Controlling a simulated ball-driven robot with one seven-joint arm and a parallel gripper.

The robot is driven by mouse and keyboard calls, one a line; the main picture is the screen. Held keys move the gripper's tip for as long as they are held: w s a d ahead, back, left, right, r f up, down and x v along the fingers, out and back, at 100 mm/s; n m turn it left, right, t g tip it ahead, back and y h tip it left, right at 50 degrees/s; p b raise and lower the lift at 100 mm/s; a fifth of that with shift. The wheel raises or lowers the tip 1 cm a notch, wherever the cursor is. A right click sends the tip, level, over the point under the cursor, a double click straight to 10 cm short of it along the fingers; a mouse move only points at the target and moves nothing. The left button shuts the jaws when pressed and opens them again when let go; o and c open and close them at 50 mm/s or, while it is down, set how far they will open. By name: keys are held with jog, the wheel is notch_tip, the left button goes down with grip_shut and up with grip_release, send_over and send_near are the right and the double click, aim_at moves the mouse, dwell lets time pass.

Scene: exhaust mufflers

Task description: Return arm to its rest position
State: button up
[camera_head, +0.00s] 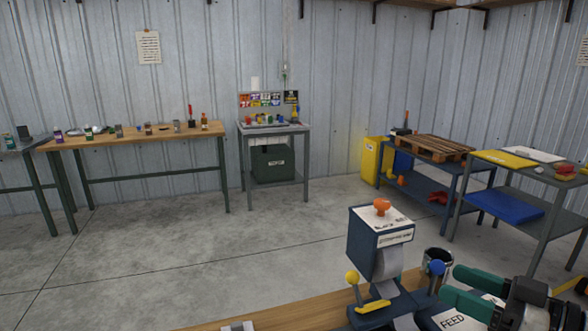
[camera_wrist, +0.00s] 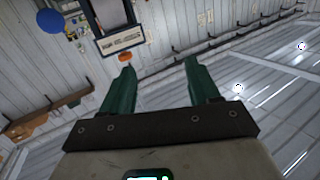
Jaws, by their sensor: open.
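My gripper (camera_head: 449,282) shows at the lower right of the head view, its green fingers pointing left beside a dark blue bench machine (camera_head: 362,245). In the wrist view my gripper (camera_wrist: 158,67) is open, with two green fingers apart and nothing between them. The machine has an orange knob (camera_head: 381,205) on top, a yellow-ball lever (camera_head: 352,277) and a blue-ball lever (camera_head: 436,268). In the wrist view, part of the machine (camera_wrist: 122,40), the orange knob (camera_wrist: 125,57) and a blue ball (camera_wrist: 51,20) appear beyond the fingers.
The machine stands on a wooden bench (camera_head: 290,309); a dark cup (camera_head: 437,255) is close by the fingers. A long workbench (camera_head: 150,139), a small table (camera_head: 274,129) and shelved carts (camera_head: 433,179) stand along the walls. The concrete floor (camera_head: 200,245) between is clear.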

jog(key=s+a+f+m+g+h, duration=0.15)
jog(key=s+f, duration=0.25)
jog(key=f, duration=0.4)
jog(key=s+f+m+g+h+p, duration=0.1)
jog(key=s+f+m+g+h, duration=0.15)
jog(key=f, duration=0.45)
jog(key=s+a+f+m+g+h, duration=0.1)
jog(key=s+f+h, duration=0.1)
jog(key=s+f, duration=0.45)
jog(key=s+d+f+m+g+h, duration=0.1)
jog(key=s+f+g+h, duration=0.2)
jog(key=s, duration=0.6)
jog(key=s+d+f+m+g+h, duration=0.2)
jog(key=s+f+g+h, duration=0.1)
jog(key=s+f, duration=0.4)
jog(key=shift+s+f+p, duration=0.25)
jog(key=shift+s+p, duration=0.1)
jog(key=shift+s, duration=0.65)
